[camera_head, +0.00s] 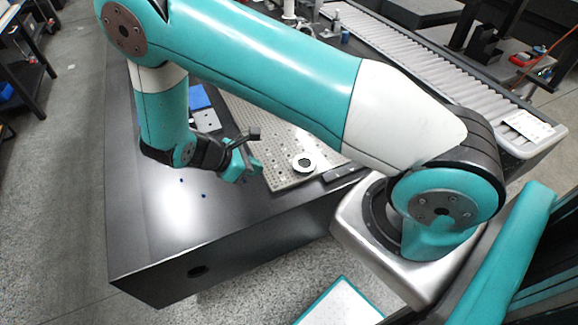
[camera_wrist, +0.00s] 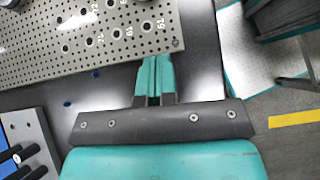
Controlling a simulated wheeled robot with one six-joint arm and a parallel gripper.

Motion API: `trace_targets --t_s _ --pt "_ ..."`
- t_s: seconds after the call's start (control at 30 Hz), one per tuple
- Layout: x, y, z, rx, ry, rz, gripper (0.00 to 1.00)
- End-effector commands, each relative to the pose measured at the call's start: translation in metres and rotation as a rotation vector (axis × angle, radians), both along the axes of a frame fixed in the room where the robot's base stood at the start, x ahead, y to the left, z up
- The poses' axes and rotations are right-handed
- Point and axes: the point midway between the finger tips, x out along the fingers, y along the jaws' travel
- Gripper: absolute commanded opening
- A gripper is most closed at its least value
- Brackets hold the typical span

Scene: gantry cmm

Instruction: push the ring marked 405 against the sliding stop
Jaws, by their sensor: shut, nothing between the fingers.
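My gripper (camera_head: 257,166) is shut and empty, low over the black table at the near left edge of the perforated plate (camera_head: 282,181). In the wrist view its teal fingers (camera_wrist: 153,66) are together, tips at the plate's edge. A round white-rimmed piece with a dark centre (camera_head: 303,162) sits on the plate, to the right of my gripper and apart from it. Its marking is too small to read, so I cannot tell whether it is the ring marked 405. I cannot make out the sliding stop; my arm hides part of the plate.
The plate (camera_wrist: 90,58) has rows of holes and printed numbers. A dark bar (camera_head: 346,173) lies along its near right edge. A blue block (camera_head: 199,97) and a grey block (camera_head: 206,121) are at the left. The black table (camera_head: 150,235) is clear at the front left. A roller conveyor (camera_head: 440,75) runs behind.

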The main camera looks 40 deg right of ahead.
Motion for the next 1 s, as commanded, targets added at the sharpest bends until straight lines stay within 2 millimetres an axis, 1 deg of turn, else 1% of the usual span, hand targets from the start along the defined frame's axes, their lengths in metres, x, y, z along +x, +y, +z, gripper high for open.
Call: trace_targets --t_s 0.03,0.1,0.37,0.4,0.5,0.6,0.77,1.0 --pt "-0.004 -0.008 -0.006 -0.002 0.005 -0.003 0.0" --pt "-0.008 -0.018 -0.017 -0.002 0.007 -0.004 0.0" --pt "-0.02 -0.055 -0.055 0.0 0.004 -0.005 0.0" --pt "-0.022 -0.062 -0.051 0.0 0.002 -0.006 0.0" --pt "-0.027 -0.075 -0.052 0.001 0.003 -0.006 0.0" --pt "-0.03 -0.084 -0.053 0.002 0.002 -0.005 0.0" --pt "-0.031 -0.089 -0.054 0.002 0.001 -0.003 0.0" --pt "-0.031 -0.089 -0.054 0.002 0.0 -0.002 0.0"
